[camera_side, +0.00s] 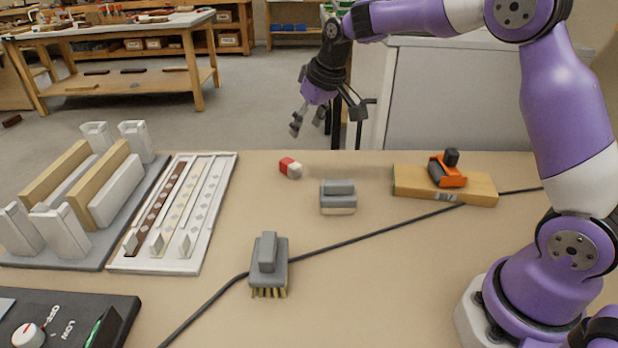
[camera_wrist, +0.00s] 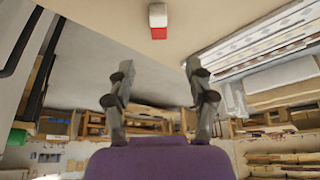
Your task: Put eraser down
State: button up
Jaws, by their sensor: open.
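The eraser (camera_side: 290,168), a small red and white block, lies on the tan bench top near its far edge. It also shows in the wrist view (camera_wrist: 158,21) at the top centre, lying on the bench surface. My gripper (camera_side: 309,122) is open and empty, raised above and beyond the far edge of the bench, apart from the eraser. In the wrist view its two fingers (camera_wrist: 160,88) are spread with nothing between them.
A grey block-like tool (camera_side: 338,197) and a grey brush (camera_side: 268,265) stand near the eraser. An orange tool (camera_side: 447,170) sits on a wooden board (camera_side: 480,190). A black cable (camera_side: 350,240) crosses the bench. A white slotted tray (camera_side: 222,190) and rack stand left.

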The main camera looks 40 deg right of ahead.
jog(key=s+a+r, duration=0.2)
jog(key=s+r, duration=0.1)
jog(key=s, duration=0.4)
jog(key=s+a+r, duration=0.1)
jog(key=s+r, duration=0.3)
jog(key=s, duration=0.3)
jog(key=s+a+f+t, duration=0.1)
jog(key=s+f, duration=0.1)
jog(key=s, duration=0.8)
jog(key=shift+s+a+f, duration=0.2)
jog(key=shift+f, duration=0.2)
